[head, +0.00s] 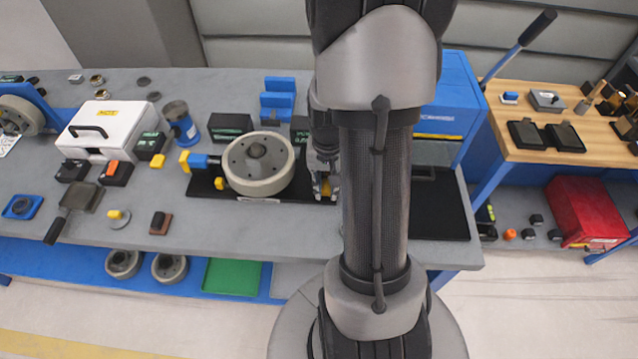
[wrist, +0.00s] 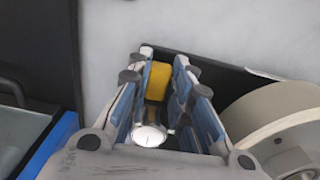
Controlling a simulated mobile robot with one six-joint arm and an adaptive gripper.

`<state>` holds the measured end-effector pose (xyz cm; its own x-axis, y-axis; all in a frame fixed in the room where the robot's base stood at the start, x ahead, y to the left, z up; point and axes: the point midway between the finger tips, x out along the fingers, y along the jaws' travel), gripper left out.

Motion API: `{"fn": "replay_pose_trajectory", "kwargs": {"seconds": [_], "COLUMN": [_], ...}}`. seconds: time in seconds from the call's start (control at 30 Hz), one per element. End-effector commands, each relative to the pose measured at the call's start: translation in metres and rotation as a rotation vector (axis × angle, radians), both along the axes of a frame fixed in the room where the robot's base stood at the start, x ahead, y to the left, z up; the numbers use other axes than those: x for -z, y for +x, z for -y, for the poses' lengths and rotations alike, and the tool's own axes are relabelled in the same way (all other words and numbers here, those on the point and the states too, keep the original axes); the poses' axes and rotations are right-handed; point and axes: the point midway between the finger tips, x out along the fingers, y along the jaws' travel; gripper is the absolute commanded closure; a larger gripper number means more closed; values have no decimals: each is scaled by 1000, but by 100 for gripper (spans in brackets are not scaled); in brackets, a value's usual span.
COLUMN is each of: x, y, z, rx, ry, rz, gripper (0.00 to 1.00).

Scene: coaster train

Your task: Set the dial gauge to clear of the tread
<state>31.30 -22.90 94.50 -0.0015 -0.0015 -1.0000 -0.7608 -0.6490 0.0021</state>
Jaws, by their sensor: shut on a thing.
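The wheel (head: 258,163), pale with a grey hub, lies on a black base plate (head: 208,189) on the grey bench; its tread also shows at the right of the wrist view (wrist: 270,110). The dial gauge (wrist: 150,135) shows a round white face between my fingers, with a yellow block (wrist: 158,81) beyond it. My gripper (head: 325,186) is at the right end of the plate, beside the wheel, shut on the gauge. A visible gap separates the yellow block from the tread in the wrist view. My arm hides part of this area in the head view.
A blue and yellow piece (head: 196,161) stands at the wheel's left. Behind are a blue cylinder (head: 182,125), dark boxes (head: 230,126) and a blue stepped block (head: 277,99). A blue cabinet (head: 455,95) stands right of my arm. The bench front below the wheel is clear.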

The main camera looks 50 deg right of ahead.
Motion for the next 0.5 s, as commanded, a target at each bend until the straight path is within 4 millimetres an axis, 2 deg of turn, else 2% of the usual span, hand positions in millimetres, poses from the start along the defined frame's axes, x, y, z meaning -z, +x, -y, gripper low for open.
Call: {"fn": "replay_pose_trajectory", "kwargs": {"seconds": [0.1, 0.13, 0.4, 0.5], "x": [0, 0, 0, 0], "y": [-1, -2, -1, -1], "z": [1, 1, 1, 1], "rx": [-1, -2, -1, -1], "ry": [-2, -2, -1, -1], "rz": [-2, -2, -2, -2], "gripper": [100, 78, 60, 60]}}
